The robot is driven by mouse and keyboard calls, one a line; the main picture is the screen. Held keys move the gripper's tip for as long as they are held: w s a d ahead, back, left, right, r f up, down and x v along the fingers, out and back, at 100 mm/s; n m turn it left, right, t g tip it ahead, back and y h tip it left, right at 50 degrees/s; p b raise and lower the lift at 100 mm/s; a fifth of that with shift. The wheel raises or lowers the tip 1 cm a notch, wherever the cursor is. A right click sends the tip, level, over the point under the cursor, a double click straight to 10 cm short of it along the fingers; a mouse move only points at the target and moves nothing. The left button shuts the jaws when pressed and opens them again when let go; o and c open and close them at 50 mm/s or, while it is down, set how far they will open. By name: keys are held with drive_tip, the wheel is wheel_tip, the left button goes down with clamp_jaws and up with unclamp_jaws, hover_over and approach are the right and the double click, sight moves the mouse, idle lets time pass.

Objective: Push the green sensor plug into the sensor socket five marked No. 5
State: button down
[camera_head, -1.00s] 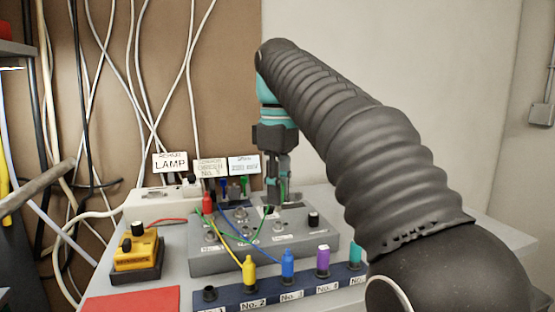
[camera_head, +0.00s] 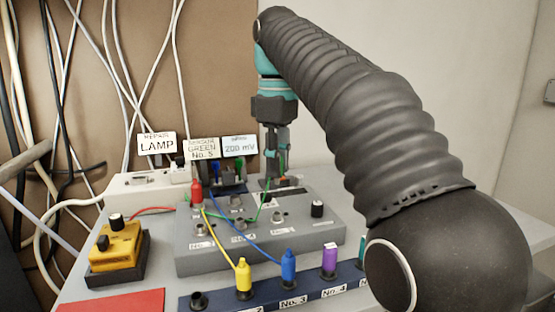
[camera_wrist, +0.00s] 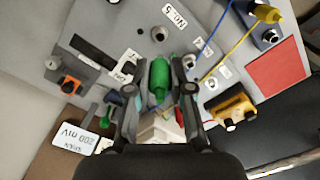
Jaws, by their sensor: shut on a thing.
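My gripper (camera_head: 272,182) is shut on the green sensor plug (camera_wrist: 160,75), which lies between its two fingers in the wrist view. In the head view only a bit of green (camera_head: 282,162) shows behind the fingers, above the back of the grey socket box (camera_head: 330,228). The socket beside the No. 5 label (camera_wrist: 175,15) is a round metal ring (camera_wrist: 158,33), open and empty, just beyond the plug's end in the wrist view. I cannot tell the height between plug and box.
A red plug (camera_head: 196,190) stands at the box's back left. Yellow (camera_head: 243,275), blue (camera_head: 288,265) and purple (camera_head: 330,258) plugs stand in the front rack, with cables crossing the box. A yellow device (camera_head: 117,248) stands left. Label cards (camera_head: 201,150) stand behind.

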sight(277, 184)
drive_tip(key=shift+f+b, duration=1.7)
drive_tip(key=shift+f, duration=0.95)
drive_tip(key=shift+p, duration=0.95)
drive_tip(key=shift+f+b, duration=0.7)
drive_tip(key=shift+f, duration=0.8)
drive_tip(key=c, duration=1)
unclamp_jaws()
drive_tip(key=shift+o, duration=0.2)
drive_tip(key=shift+r, duration=0.1)
drive_tip(key=shift+r, duration=3.6)
